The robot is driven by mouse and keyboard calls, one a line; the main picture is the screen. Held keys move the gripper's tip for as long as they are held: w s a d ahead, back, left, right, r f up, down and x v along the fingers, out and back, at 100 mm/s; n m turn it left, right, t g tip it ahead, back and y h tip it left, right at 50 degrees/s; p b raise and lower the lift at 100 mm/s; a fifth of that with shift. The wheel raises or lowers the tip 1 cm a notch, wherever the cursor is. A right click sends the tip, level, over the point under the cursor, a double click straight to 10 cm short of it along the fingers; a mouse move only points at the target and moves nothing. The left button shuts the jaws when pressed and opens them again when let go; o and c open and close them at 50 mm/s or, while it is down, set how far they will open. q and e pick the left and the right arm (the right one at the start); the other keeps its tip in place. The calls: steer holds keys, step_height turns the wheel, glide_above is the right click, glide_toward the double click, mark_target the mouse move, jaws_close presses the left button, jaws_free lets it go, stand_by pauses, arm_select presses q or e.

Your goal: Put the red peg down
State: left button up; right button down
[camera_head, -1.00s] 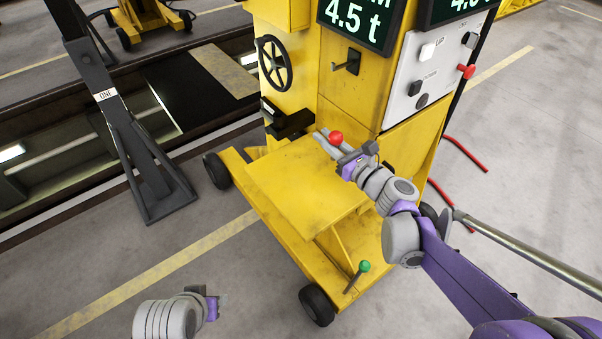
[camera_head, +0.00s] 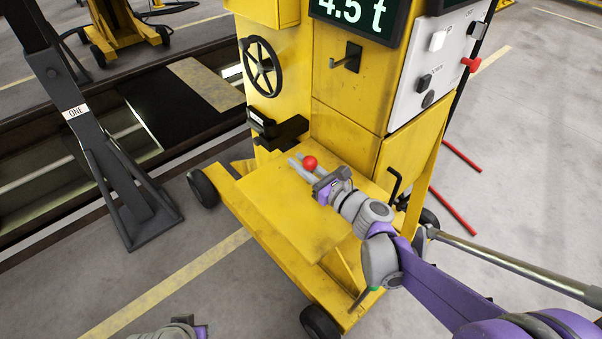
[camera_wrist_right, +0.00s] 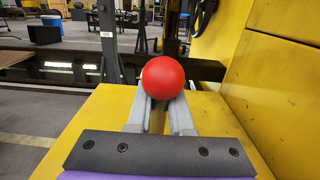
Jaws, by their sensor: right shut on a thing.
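The red peg (camera_head: 310,162) shows as a round red ball between the fingers of my right gripper (camera_head: 301,167). The gripper is shut on it, low over the flat yellow deck (camera_head: 255,205) of the lifting unit. In the right wrist view the red ball (camera_wrist_right: 177,78) sits between the grey finger ends (camera_wrist_right: 160,112), with the deck below. The peg's shaft is hidden, and I cannot tell whether it touches the deck. My left gripper (camera_head: 190,328) is only partly in view at the bottom edge, and its jaws are unclear.
The yellow cabinet behind the deck carries a black handwheel (camera_head: 262,66), a hook (camera_head: 346,58) and a button panel (camera_head: 432,70). A black bent handle (camera_head: 394,186) stands right of my gripper. A dark stand (camera_head: 118,180) is at left. My right arm mostly covers a green knob (camera_head: 375,289).

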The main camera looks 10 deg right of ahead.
steer(key=shift+f+b, duration=0.35)
steer(key=shift+f, duration=1.1)
steer(key=shift+f, duration=0.1)
steer(key=shift+f, duration=0.15)
steer(key=c, duration=0.8)
jaws_free()
steer(key=shift+r, duration=0.2)
steer(key=shift+s+d, duration=0.15)
steer(key=shift+s, duration=0.05)
steer(key=v, duration=1.1)
steer(key=shift+s+d+p, duration=0.1)
steer(key=shift+s+p, duration=0.1)
steer(key=shift+p, duration=0.1)
